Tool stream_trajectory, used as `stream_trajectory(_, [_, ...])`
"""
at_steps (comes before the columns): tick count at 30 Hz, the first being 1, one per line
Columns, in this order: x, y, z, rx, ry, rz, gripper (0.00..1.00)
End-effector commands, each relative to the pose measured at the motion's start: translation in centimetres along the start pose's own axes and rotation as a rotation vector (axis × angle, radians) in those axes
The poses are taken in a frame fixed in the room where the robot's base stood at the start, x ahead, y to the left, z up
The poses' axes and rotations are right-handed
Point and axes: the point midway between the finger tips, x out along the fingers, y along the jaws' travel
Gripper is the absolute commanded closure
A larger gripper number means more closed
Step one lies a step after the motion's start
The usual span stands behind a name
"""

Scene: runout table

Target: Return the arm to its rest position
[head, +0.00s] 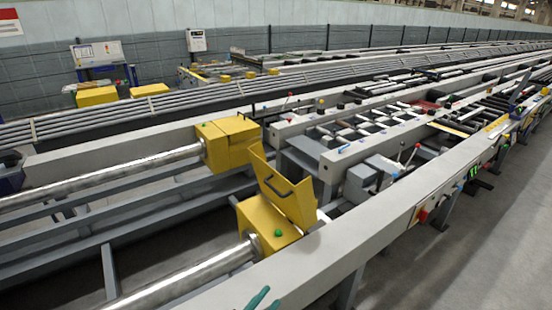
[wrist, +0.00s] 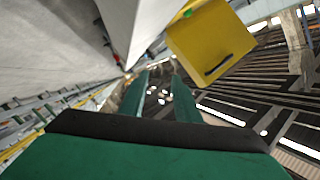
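My gripper (wrist: 159,78) shows in the wrist view as two green fingers on a dark base. The fingers stand apart, with nothing held between them. In the head view only green tips of my gripper (head: 264,300) show at the bottom edge, by the front grey beam (head: 370,222). The rest of my arm is out of the head view. A yellow box with its lid raised (head: 284,190) stands behind and above these tips in the head view. A yellow panel with a dark handle (wrist: 212,45) is beyond the right finger in the wrist view.
A second yellow box (head: 228,142) sits on the middle beam, lid down. Long shiny bars (head: 110,178) run into the boxes from the left. A grey block with levers (head: 370,176) lies right of the open box. Bare floor (head: 465,250) is at the right.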

Motion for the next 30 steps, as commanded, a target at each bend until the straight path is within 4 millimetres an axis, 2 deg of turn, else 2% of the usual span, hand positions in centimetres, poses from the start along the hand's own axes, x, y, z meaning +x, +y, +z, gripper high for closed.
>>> stream_trajectory(1, [0.1,2.0,0.3,-0.075,-0.034,-0.013,0.71])
stream_trajectory(8, [-1.6,8.9,2.1,-0.379,-0.21,-0.117,0.71])
stream_trajectory(11, [-3.3,11.7,2.6,-0.485,-0.28,-0.168,0.71])
stream_trajectory(15, [-6.5,15.0,3.0,-0.604,-0.364,-0.25,0.71])
stream_trajectory(20, [-10.9,17.9,2.7,-0.699,-0.432,-0.342,0.71])
stream_trajectory(24, [-15.0,19.6,1.5,-0.751,-0.458,-0.411,0.71])
stream_trajectory(30, [-20.7,20.5,-1.4,-0.789,-0.437,-0.481,0.71])
